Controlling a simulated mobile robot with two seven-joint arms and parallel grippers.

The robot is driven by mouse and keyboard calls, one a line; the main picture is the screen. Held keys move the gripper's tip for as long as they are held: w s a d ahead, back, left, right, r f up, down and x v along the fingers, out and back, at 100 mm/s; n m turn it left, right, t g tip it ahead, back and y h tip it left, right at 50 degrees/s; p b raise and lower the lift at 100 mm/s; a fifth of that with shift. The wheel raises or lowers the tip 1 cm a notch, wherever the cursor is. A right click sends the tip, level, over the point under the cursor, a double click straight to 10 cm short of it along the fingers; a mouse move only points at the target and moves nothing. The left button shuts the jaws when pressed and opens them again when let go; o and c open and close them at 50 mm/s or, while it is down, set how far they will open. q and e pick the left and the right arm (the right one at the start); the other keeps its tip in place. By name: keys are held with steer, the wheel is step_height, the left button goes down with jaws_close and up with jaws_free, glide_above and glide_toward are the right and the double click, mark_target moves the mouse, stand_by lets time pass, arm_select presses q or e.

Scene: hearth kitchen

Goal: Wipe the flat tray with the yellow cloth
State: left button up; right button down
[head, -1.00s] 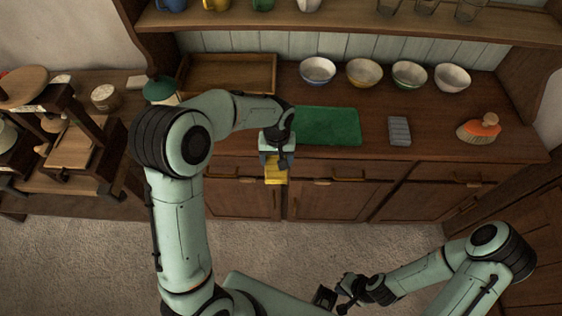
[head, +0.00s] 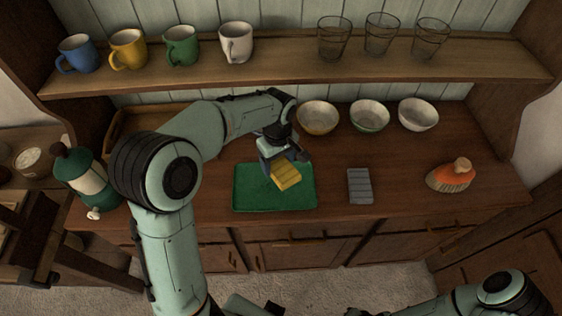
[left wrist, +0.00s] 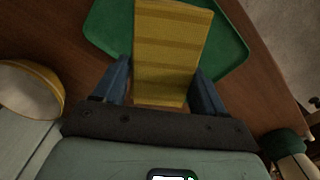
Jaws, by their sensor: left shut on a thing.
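The yellow cloth (head: 287,178), a folded striped block, is held in my left gripper (head: 277,162) over the flat green tray (head: 250,200). The tray lies on the wooden counter, and the gripper and cloth cover part of it. In the left wrist view the cloth (left wrist: 172,45) sits between the two blue fingers of the gripper (left wrist: 160,78), with the tray (left wrist: 108,28) beneath it. I cannot tell whether the cloth touches the tray. My right gripper is out of view; only part of that arm shows at bottom right.
Bowls (head: 369,116) stand behind. A green lantern (head: 85,180) stands left. A shelf (head: 300,73) with mugs and glasses hangs above. Counter between block and brush is clear.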

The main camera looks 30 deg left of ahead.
mark_target(266, 183)
arm_select(q)
steer(key=shift+s+f+b, duration=0.3)
steer(key=shift+f+b, duration=0.15)
steer(key=shift+f, duration=0.35)
steer(key=shift+f+b, duration=1.25)
steer(key=shift+f, duration=0.85)
steer(key=shift+w, duration=0.1)
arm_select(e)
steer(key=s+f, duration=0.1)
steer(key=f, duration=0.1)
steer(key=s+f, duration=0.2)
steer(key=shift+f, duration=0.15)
arm_select(q)
steer(key=shift+f+b, duration=0.55)
steer(key=shift+f, duration=0.5)
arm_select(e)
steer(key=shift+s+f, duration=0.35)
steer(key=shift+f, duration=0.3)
arm_select(q)
steer(key=shift+a, duration=0.15)
steer(key=shift+s+a+r, duration=0.1)
steer(key=shift+s+a, duration=0.35)
steer(key=shift+a, duration=0.25)
steer(key=shift+s+a+r, duration=0.1)
steer(key=shift+s+a, duration=0.35)
steer(key=shift+a, duration=0.25)
steer(key=shift+f, duration=0.2)
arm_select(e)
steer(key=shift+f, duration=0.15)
